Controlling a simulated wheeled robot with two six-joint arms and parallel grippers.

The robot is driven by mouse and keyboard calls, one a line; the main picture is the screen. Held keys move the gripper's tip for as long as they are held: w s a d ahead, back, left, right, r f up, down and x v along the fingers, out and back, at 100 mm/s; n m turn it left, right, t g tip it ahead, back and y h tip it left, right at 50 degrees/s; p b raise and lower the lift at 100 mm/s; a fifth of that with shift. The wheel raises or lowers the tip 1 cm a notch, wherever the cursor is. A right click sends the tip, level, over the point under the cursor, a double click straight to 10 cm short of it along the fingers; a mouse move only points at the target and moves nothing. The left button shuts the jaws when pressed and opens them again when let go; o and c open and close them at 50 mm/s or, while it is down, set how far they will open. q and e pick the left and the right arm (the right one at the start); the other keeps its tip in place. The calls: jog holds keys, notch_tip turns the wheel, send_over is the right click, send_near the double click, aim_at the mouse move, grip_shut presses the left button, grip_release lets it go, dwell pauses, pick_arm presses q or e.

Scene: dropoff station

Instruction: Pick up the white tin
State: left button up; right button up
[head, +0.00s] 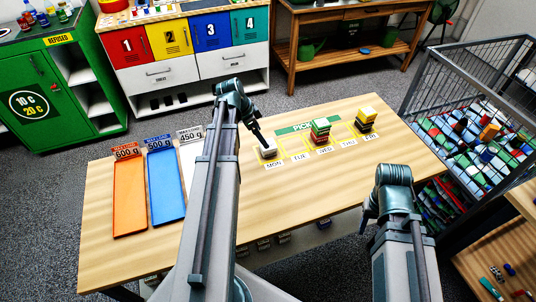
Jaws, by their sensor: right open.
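A small whitish tin (269,155) stands at the MON place on the light wooden table (215,252). The tip of my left gripper (263,144) is right over it and hides part of its top. I cannot tell whether the fingers touch it, or whether they are open or shut. My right gripper (370,212) hangs open, pointing down beside its folded arm, at the right near side of the table, well away from the tin.
A stack of red, green and dark pieces (320,132) and a yellow and black stack (366,121) stand right of the tin. Orange (130,200), blue (166,190) and white (190,150) trays lie at left. A wire cage (470,85) stands at right.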

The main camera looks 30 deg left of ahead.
pick_arm(q)
jog(key=shift+b+x, duration=0.5)
jog(key=shift+x, duration=0.6)
pick_arm(e)
jog(key=shift+f, duration=0.95)
pick_arm(q)
jog(key=b+x, duration=0.4)
jog(key=x, duration=0.1)
jog(key=shift+d+f+b, duration=0.15)
jog(key=shift+b, duration=0.25)
jog(key=shift+s, duration=0.1)
pick_arm(e)
notch_tip(320, 180, down, 5)
jog(key=shift+r, duration=0.15)
pick_arm(q)
jog(key=shift+c, duration=0.4)
jog(key=c, duration=1.5)
jog(key=shift+r, duration=0.25)
pick_arm(e)
jog(key=shift+r, duration=0.1)
